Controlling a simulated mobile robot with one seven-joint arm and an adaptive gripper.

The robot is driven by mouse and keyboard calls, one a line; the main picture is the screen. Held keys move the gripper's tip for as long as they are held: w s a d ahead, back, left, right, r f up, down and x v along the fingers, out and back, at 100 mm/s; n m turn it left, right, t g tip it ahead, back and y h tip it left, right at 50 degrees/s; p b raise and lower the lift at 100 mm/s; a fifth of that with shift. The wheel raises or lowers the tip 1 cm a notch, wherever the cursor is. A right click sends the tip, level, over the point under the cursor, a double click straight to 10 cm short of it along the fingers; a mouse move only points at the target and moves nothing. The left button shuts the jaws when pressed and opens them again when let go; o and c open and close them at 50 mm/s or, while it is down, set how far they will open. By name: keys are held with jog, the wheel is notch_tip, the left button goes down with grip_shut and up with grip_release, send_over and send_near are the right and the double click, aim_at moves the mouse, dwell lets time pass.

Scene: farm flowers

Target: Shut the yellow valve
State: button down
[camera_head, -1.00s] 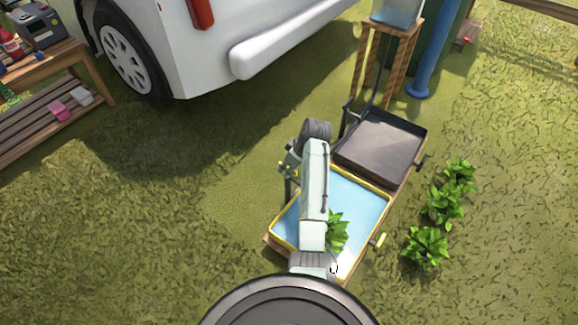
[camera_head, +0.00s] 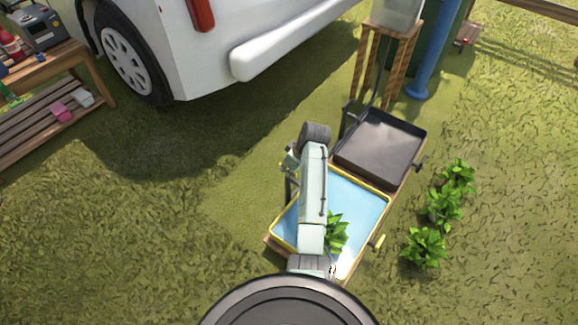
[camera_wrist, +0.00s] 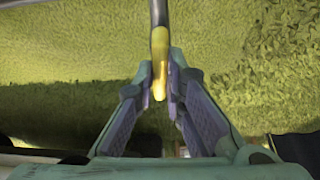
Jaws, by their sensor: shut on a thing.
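The yellow valve handle (camera_wrist: 159,68) shows in the wrist view as a short yellow bar on a dark stem. My gripper (camera_wrist: 161,88) has its two fingers closed around the handle's lower end, one on each side. In the head view, my gripper (camera_head: 288,163) is at the left side of the yellow-rimmed tray (camera_head: 365,182), largely hidden by my arm. Only a small yellow bit of the valve (camera_head: 282,167) shows there. The tray has a light blue surface and a green plant (camera_head: 335,232) in it.
A dark tray (camera_head: 380,150) adjoins the yellow-rimmed one. Several plants (camera_head: 425,247) line the right. A white vehicle (camera_head: 220,50) and a bench (camera_head: 45,125) are at the back left.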

jog(key=m+p, duration=0.1)
jog(key=p, duration=0.1)
jog(key=m+h+p, duration=0.1)
jog(key=m+p, duration=0.1)
jog(key=shift+s+a+r+t, duration=0.1)
jog(key=shift+a+r+t, duration=0.05)
jog(key=shift+r+t, duration=0.15)
jog(key=m+h+p, duration=0.1)
jog(key=m+p, duration=0.1)
jog(key=m+h+p, duration=0.1)
jog(key=m+p, duration=0.1)
jog(key=m, duration=0.1)
jog(key=shift+a+f+t+p, duration=0.1)
jog(key=shift+t+p, duration=0.3)
jog(key=m+h, duration=0.1)
jog(key=m, duration=0.1)
jog(key=m+p, duration=0.1)
jog(key=m, duration=0.1)
jog(key=shift+a+f+m+h+p, duration=0.1)
jog(key=shift+f+m+h+p, duration=0.05)
jog(key=shift+m+h+p, duration=0.2)
jog(key=shift+m+g+h, duration=0.4)
jog(key=shift+m+h, duration=0.35)
jog(key=shift+m, duration=1.5)
jog(key=c, duration=1.7)
grip_release()
jog(key=shift+o, duration=0.2)
jog(key=shift+a, duration=0.1)
jog(key=v, duration=1.2)
